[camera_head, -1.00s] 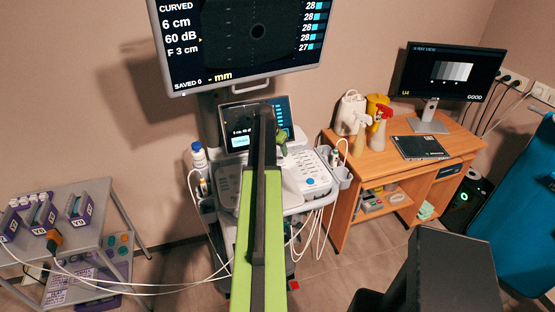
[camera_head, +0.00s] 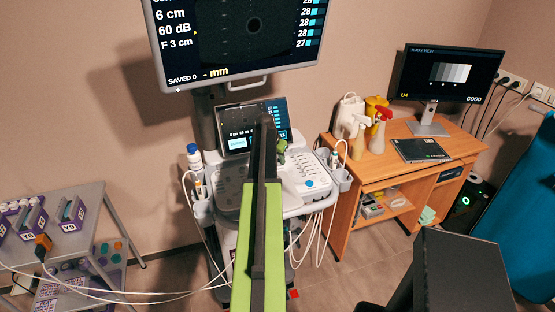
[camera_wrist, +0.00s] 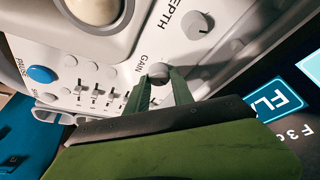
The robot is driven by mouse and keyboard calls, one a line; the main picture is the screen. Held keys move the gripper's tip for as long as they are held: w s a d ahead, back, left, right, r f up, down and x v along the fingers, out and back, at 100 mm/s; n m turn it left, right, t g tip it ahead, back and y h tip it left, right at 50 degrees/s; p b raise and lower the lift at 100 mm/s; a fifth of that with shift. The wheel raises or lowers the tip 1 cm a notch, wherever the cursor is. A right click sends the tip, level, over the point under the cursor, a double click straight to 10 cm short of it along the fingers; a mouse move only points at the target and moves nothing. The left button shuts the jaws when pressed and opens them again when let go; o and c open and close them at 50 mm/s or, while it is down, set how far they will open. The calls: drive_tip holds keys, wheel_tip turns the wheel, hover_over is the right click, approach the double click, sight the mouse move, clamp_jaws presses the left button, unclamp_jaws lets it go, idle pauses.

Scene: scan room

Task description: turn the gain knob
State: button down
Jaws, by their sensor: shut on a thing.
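The gain knob (camera_wrist: 159,72) is a small grey round knob beside the printed word GAIN in the wrist view. My gripper (camera_wrist: 158,80), with green fingers, is shut on it, one finger on each side. In the head view my gripper (camera_head: 281,150) is mostly hidden behind my arm, over the console of the ultrasound machine (camera_head: 302,175); the knob itself is hidden there.
A larger grey depth knob (camera_wrist: 197,24) stands close by. Sliders (camera_wrist: 95,92) and a blue button (camera_wrist: 41,74) lie left. A small lit screen (camera_head: 237,142) rises behind the console. A large monitor (camera_head: 250,84) hangs above. Probes and cables hang at the sides.

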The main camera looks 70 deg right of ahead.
drive_tip(key=shift+w+d, duration=0.2)
drive_tip(key=shift+s+a, duration=0.1)
drive_tip(key=shift+a, duration=0.05)
drive_tip(key=shift+m+g+y, duration=0.3)
drive_tip(key=shift+m+g, duration=0.2)
drive_tip(key=shift+m, duration=0.9)
drive_tip(key=shift+m+g+y, duration=0.3)
drive_tip(key=shift+m+g, duration=0.2)
drive_tip(key=shift+m, duration=0.9)
drive_tip(key=shift+a, duration=0.1)
drive_tip(key=c, duration=1.1)
unclamp_jaws()
drive_tip(key=p+v, duration=0.7)
drive_tip(key=shift+r, duration=0.2)
